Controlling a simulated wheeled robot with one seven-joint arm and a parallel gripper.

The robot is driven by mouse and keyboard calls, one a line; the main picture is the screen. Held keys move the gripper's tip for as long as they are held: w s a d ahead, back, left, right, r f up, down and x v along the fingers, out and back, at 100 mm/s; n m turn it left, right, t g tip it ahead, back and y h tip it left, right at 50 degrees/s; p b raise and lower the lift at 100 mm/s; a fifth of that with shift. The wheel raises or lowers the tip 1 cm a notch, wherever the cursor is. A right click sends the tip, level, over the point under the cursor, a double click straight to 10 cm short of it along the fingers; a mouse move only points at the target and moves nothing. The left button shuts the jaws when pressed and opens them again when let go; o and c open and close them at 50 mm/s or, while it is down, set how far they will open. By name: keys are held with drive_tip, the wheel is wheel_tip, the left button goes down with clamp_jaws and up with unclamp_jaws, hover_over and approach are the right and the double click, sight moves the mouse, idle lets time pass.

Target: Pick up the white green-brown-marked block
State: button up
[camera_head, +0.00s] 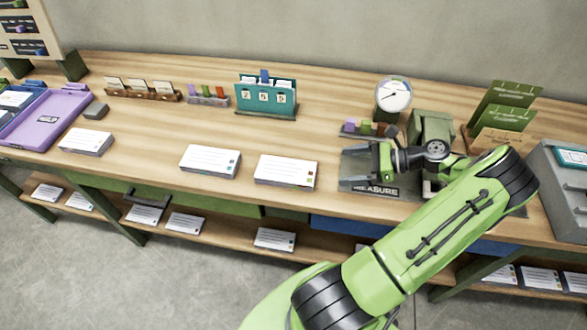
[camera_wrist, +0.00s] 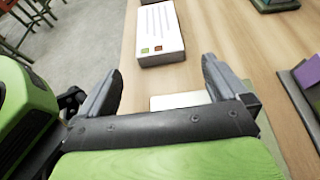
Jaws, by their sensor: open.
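The white block with green and brown marks (camera_head: 286,171) lies flat on the wooden table, left of my gripper (camera_head: 369,163). In the wrist view the same block (camera_wrist: 160,28) shows printed lines and a green and a brown square at its near end. It lies beyond my fingertips and apart from them. My gripper (camera_wrist: 162,85) is open and empty, its two dark fingers spread wide. In the head view it is over the dark tray labelled MEASURE (camera_head: 375,192). A pale flat edge shows between the fingers, partly hidden by the gripper body.
A similar white block (camera_head: 209,160) lies further left, and another (camera_head: 86,142) beside the purple tray (camera_head: 47,119). A teal number holder (camera_head: 266,97) and a round dial (camera_head: 393,95) stand behind. More white blocks lie on the lower shelf. The table around the marked block is mostly clear.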

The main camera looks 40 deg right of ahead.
sight(299, 171)
drive_tip(key=b+x, duration=0.5)
drive_tip(key=x, duration=1.1)
drive_tip(key=shift+s+a, duration=0.15)
drive_tip(key=shift+s, duration=0.05)
drive_tip(key=shift+r, duration=0.1)
drive_tip(key=c, duration=0.8)
